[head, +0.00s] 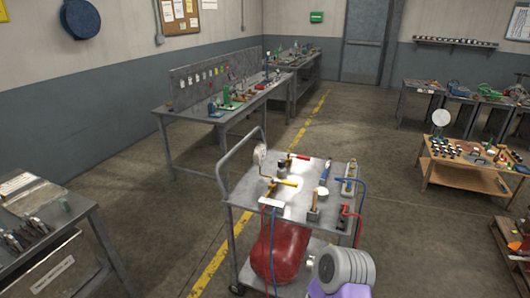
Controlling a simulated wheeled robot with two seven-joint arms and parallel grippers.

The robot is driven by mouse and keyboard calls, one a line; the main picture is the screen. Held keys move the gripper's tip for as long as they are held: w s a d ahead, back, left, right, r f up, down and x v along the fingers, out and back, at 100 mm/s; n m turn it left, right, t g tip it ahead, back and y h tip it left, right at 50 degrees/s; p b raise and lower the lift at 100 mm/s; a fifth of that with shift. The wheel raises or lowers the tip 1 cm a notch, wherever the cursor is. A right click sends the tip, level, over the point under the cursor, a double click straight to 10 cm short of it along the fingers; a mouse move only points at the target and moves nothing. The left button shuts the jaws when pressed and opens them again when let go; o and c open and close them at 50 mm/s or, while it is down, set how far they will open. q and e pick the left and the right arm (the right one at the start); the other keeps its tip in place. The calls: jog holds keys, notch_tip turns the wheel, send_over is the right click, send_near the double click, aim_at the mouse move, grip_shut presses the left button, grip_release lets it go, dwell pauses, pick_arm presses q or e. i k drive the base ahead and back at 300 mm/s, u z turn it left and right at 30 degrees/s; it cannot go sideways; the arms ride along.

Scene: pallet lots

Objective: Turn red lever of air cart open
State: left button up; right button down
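The air cart (303,230) is a grey metal cart with a push handle (233,158) at its left and a red tank (279,252) on its lower shelf. A small red lever (300,156) lies near the back edge of its top, beside a dark fitting and a round gauge (260,155). A second red part (345,211) is at the right edge, by a red hose. A yellow lever (286,183) and a blue-handled part (323,191) also stand on top. Whether the red lever is open or shut is too small to tell.
Workbenches stand along the left wall (225,115) and at the left front (40,228). A wooden table (462,178) is at right.

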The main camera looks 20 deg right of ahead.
aim_at(297, 157)
jog(key=z, duration=0.1)
jog(key=i, duration=0.9)
jog(key=z, duration=0.45)
